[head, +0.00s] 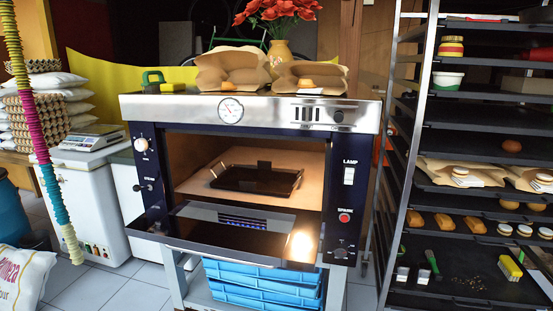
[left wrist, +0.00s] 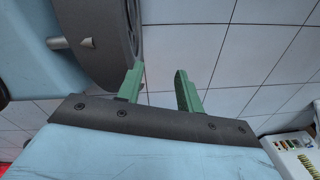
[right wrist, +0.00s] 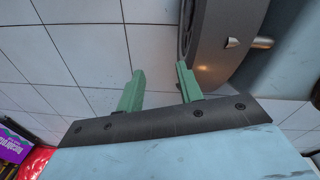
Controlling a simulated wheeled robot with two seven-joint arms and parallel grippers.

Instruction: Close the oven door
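The oven (head: 345,200) stands in the middle of the head view, with a steel top panel and dark front. Its door (head: 190,237) is open and folded down, a dark panel with a glass window reflecting a bright light. Inside the chamber a black tray (head: 228,178) lies on the pale oven floor. My left gripper (left wrist: 159,69) is open and empty in the left wrist view, its green fingers apart above floor tiles. My right gripper (right wrist: 159,69) is likewise open and empty in the right wrist view. Neither gripper shows in the head view, and both are away from the door.
Blue crates (head: 262,285) sit under the oven. A tall rack (head: 405,190) of loaded trays stands close on the right. A white chest freezer (head: 88,205) stands on the left. Paper bags (head: 232,70) and a flower vase (head: 280,55) are on or behind the oven top.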

